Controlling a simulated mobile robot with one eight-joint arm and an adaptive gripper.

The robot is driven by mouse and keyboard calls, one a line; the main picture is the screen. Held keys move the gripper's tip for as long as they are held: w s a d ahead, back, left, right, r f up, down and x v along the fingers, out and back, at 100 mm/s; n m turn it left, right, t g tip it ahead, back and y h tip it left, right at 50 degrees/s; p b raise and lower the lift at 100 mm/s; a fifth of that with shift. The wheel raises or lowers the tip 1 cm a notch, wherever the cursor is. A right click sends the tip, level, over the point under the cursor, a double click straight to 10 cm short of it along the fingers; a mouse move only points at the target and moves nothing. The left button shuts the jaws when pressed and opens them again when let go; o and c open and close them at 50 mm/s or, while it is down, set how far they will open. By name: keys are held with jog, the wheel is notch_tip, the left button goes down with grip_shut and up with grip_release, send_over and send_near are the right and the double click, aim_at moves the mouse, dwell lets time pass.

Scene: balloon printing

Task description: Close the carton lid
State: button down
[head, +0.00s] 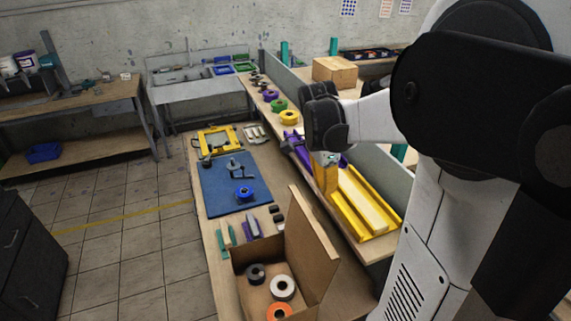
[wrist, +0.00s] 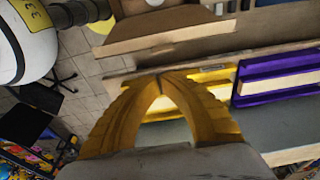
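The open cardboard carton (head: 241,288) stands at the near end of the workbench in the head view. Its lid (head: 312,243) stands raised on the right side. Inside lie a dark roll (head: 256,274), a grey-white roll (head: 282,287) and an orange roll (head: 279,312). My gripper (head: 327,190) is beyond the lid in the picture, over the yellow tray, apart from the lid. In the wrist view the yellow fingertips (wrist: 161,77) meet with nothing visible between them. Brown cardboard (wrist: 165,28), seemingly the carton, shows at the top of that view.
A yellow tray (head: 381,205) and a purple tray (wrist: 262,92) are on the right-hand shelf. A blue mat (head: 222,195) with tools lies beyond the carton. A closed cardboard box (head: 335,72) sits farther back. The tiled floor (head: 120,240) at left is clear.

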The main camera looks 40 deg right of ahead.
notch_tip(320, 180, down, 10)
jog(key=d, duration=0.1)
jog(key=shift+s+d+r, duration=0.15)
jog(key=shift+d+r, duration=0.05)
jog(key=shift+a, duration=0.1)
dwell(0.3)
